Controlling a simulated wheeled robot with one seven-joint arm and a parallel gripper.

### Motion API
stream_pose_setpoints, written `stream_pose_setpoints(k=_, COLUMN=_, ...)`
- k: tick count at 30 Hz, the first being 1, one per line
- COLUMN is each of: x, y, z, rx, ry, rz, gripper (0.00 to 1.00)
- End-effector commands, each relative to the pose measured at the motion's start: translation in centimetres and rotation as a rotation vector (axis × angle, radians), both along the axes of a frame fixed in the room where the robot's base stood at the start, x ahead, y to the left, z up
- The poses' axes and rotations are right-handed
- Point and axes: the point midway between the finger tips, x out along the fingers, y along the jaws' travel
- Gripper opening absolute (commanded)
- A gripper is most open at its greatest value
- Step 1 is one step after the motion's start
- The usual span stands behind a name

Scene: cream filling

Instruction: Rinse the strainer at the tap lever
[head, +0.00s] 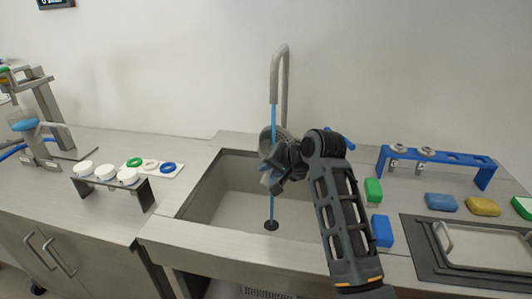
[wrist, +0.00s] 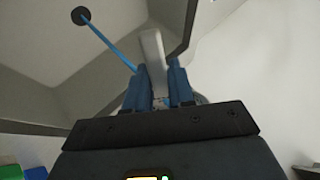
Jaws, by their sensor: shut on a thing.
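My gripper (head: 269,178) is over the sink (head: 205,200), below the tap (head: 281,75), and is shut. A round grey thing, seemingly the strainer (head: 268,137), shows just behind it, mostly hidden by my wrist. In the wrist view my blue fingers (wrist: 159,88) are close on either side of a pale bar; the held part is hard to make out. A blue water stream (head: 274,116) runs from the spout down past my gripper to the dark drain (head: 271,226). A blue piece, perhaps the tap lever (head: 342,138), shows behind my arm.
A rack with white cups (head: 105,173) and a tray of coloured rings (head: 170,168) stand left of the sink. Right are a blue rack (head: 440,157), a green block (head: 373,191), a blue block (head: 382,231), sponges (head: 483,206) and a metal tray (head: 480,262).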

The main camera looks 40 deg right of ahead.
Motion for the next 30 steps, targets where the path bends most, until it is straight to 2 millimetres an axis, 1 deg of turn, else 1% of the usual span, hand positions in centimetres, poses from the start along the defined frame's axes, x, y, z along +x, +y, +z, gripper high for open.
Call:
stream_pose_setpoints(k=24, x=-6.0, y=0.1, z=0.0, rx=-0.001, ry=-0.001, rz=-0.001, gripper=0.00)
stream_pose_setpoints(k=30, x=-6.8, y=0.1, z=0.1, rx=0.000, ry=-0.001, rz=0.000, gripper=0.00)
